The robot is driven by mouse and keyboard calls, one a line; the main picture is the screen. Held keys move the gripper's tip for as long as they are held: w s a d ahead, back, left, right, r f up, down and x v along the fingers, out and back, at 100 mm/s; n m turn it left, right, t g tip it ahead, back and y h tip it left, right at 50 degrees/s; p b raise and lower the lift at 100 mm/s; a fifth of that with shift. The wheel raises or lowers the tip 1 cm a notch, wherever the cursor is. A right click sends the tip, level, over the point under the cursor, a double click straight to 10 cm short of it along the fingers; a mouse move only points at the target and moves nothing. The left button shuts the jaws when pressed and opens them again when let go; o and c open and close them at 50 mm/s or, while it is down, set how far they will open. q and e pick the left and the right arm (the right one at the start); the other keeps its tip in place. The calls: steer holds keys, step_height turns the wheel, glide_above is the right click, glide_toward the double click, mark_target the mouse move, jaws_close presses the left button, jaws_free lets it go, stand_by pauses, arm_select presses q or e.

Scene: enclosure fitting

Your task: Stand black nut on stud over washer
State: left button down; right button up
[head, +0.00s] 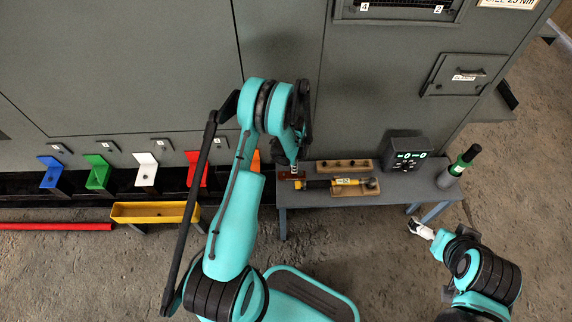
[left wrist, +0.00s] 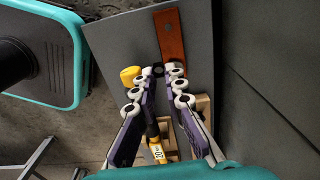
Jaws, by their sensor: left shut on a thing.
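My left gripper (head: 294,170) is low over the left end of the small grey table. In the left wrist view its two fingers (left wrist: 165,72) are closed in around a small dark piece, which looks like the black nut (left wrist: 158,71). A red-brown bar (left wrist: 172,38) lies just beyond the fingertips, with a small dark spot near its far end; I cannot tell whether that is a stud or a hole. I cannot make out the washer. My right gripper (head: 421,229) is at the lower right, away from the table, and its jaws are too small to judge.
The grey table (head: 400,190) carries a yellow-and-black tool (head: 345,182) on a wooden rest, a wooden block with holes (head: 343,166), a black box with green displays (head: 408,152) and a dark green-banded cylinder (head: 460,164). A large grey cabinet (head: 140,60) stands behind. Coloured brackets and a yellow tray (head: 150,212) are left.

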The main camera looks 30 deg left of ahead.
arm_select(q)
steer(key=d+r+p, duration=0.3)
steer(key=d+r, duration=0.4)
steer(key=shift+d+r, duration=0.25)
stand_by(0.4)
steer(key=w+a+f+b, duration=0.1)
steer(key=f, duration=0.1)
steer(key=w+a+f+b, duration=0.1)
steer(key=a+f+b, duration=0.1)
steer(key=f, duration=0.1)
steer(key=w+a+f+b, duration=0.1)
steer(key=a+f+b, duration=0.1)
steer(key=f, duration=0.1)
steer(key=shift+w+f, duration=0.1)
steer(key=shift+w, duration=0.1)
steer(key=shift+w+a+f+b, duration=0.15)
steer(key=shift+a+f+b, duration=0.05)
steer(key=shift+a+b, duration=0.15)
steer(key=shift+r, duration=0.1)
